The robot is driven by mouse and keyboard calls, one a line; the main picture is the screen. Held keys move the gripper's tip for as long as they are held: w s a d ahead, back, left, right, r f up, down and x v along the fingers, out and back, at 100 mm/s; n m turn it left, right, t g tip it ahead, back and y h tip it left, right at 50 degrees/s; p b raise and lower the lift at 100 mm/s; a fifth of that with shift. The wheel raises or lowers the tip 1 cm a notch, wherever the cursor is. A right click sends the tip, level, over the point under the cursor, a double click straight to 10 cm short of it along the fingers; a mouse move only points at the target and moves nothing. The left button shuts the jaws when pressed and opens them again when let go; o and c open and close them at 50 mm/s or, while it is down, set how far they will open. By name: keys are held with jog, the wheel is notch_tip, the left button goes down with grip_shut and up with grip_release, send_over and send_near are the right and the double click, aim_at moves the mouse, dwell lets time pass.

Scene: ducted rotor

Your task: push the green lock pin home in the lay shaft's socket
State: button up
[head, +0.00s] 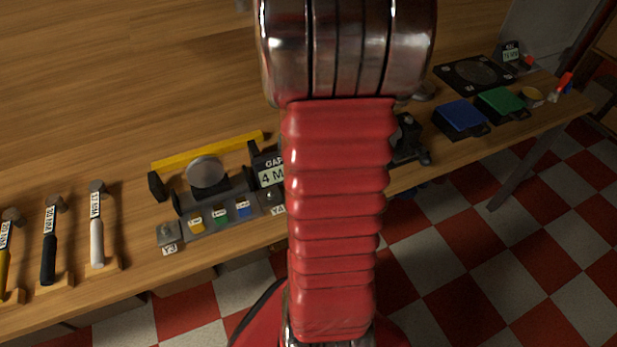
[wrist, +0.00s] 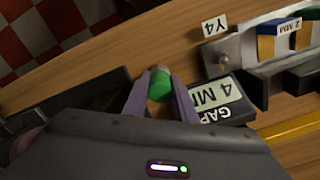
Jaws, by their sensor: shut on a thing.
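The green lock pin (wrist: 160,86) shows in the wrist view between the fingertips of my gripper (wrist: 160,92). My gripper is shut on it, and a paler end of the pin shows above the green part. The pin is over or near the wooden bench; I cannot tell whether it touches anything. I cannot make out the lay shaft or its socket in either view. In the head view my own red arm hides the gripper and the pin.
A "GAP 4 MM" sign (wrist: 222,98) stands close to my right finger. A grey rack (head: 222,220) holds yellow, green and blue blocks. Behind it are a grey disc (head: 206,172) and a yellow bar (head: 205,150). Several hammers (head: 97,225) stand left. Blue (head: 460,117) and green (head: 502,102) boxes lie right.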

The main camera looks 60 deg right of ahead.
jog(key=shift+w+r, duration=0.1)
jog(key=shift+r, duration=0.6)
dwell(0.5)
jog(key=shift+r, duration=1.95)
